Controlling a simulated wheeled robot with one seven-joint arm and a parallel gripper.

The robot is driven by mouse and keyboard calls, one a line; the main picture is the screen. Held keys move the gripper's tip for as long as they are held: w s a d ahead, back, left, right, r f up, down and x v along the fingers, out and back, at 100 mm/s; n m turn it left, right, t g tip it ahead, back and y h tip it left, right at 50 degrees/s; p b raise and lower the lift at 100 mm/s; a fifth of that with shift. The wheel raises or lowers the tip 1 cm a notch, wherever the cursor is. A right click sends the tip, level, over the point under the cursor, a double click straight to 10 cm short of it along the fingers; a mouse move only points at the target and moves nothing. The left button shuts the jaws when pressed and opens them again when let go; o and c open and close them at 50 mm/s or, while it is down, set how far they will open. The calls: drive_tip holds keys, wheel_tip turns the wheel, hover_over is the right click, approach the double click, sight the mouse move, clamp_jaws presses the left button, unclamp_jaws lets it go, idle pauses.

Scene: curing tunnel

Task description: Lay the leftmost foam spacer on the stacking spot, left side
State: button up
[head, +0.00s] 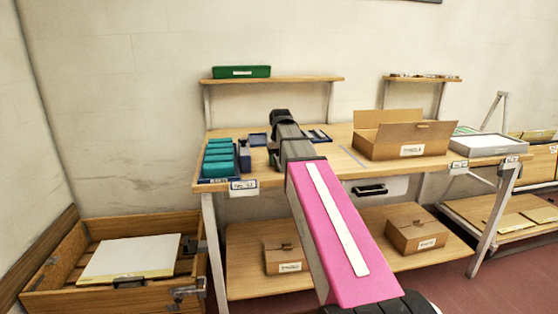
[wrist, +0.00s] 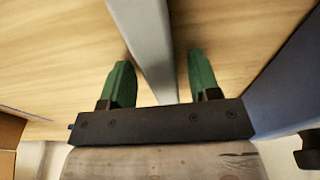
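My gripper (head: 282,116) is over the back middle of the workbench (head: 345,143) in the head view. In the wrist view its two green fingers (wrist: 161,75) stand apart, with wood surface beyond them. A grey bar (wrist: 140,30) runs through the gap without visibly touching either finger. Several teal blocks (head: 219,158) sit in a dark blue tray at the bench's left end; small blue pieces (head: 258,139) lie beside my gripper. I cannot tell which of these is a foam spacer. I cannot make out the stacking spot; my arm hides part of the bench.
An open cardboard box (head: 405,140) stands on the right of the bench, with a grey-white case (head: 488,146) beyond it. A green box (head: 241,72) is on the upper left shelf. A wooden crate (head: 60,295) stands on the floor at left. Bench between arm and cardboard box looks mostly clear.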

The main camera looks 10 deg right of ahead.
wheel_tip(320, 180, up, 12)
drive_tip(key=s, duration=0.1)
drive_tip(key=shift+s+r, duration=0.15)
drive_tip(key=shift+s, duration=0.25)
idle(1.4)
